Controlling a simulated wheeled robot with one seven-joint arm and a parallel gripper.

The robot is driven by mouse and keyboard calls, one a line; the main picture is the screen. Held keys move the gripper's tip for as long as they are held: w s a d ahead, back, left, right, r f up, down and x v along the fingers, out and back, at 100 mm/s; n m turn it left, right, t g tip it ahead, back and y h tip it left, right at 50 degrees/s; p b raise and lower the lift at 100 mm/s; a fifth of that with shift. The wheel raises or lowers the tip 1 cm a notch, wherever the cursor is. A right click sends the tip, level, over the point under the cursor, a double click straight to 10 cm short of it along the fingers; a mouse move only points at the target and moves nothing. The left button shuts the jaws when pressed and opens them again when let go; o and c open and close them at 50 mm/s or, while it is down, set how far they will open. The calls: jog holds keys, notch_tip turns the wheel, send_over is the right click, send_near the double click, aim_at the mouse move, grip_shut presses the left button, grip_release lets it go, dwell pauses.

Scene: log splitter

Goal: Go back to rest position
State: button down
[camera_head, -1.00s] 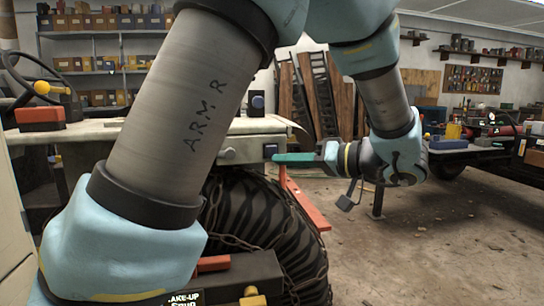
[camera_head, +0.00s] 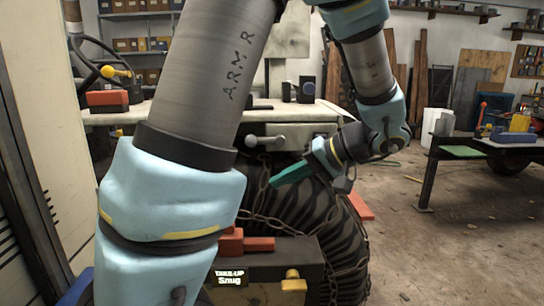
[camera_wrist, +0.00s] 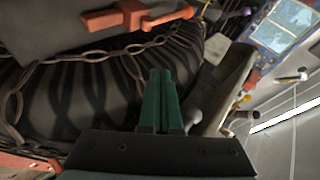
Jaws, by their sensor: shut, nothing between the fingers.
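My gripper (camera_head: 290,174) has green fingers and points left and slightly down in the head view, in front of the large black tyre with chains (camera_head: 318,225). The fingers are shut together with nothing between them. In the wrist view the green fingers (camera_wrist: 161,100) also lie side by side, with the chained tyre (camera_wrist: 75,95) to their left. I cannot tell if the fingertips touch the chain or are only in front of it. My arm covers much of the left and middle of the head view.
A grey bench with a drawer handle (camera_head: 265,141) stands above the tyre. A box labelled "TAKE-UP Snug" (camera_head: 268,292), with red and yellow parts, is low in front. A dark table (camera_head: 470,145) stands at right.

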jog(key=s+a+f+g+h+p, duration=0.2)
jog(key=s+a+g+h+p, duration=0.1)
jog(key=a+h+p, duration=0.4)
jog(key=shift+s+a+f+m+h, duration=0.2)
jog(key=shift+s+a+m+h, duration=0.2)
jog(key=shift+a+h, duration=1.5)
jog(key=shift+w+a+r, duration=0.1)
jog(key=shift+a, duration=0.05)
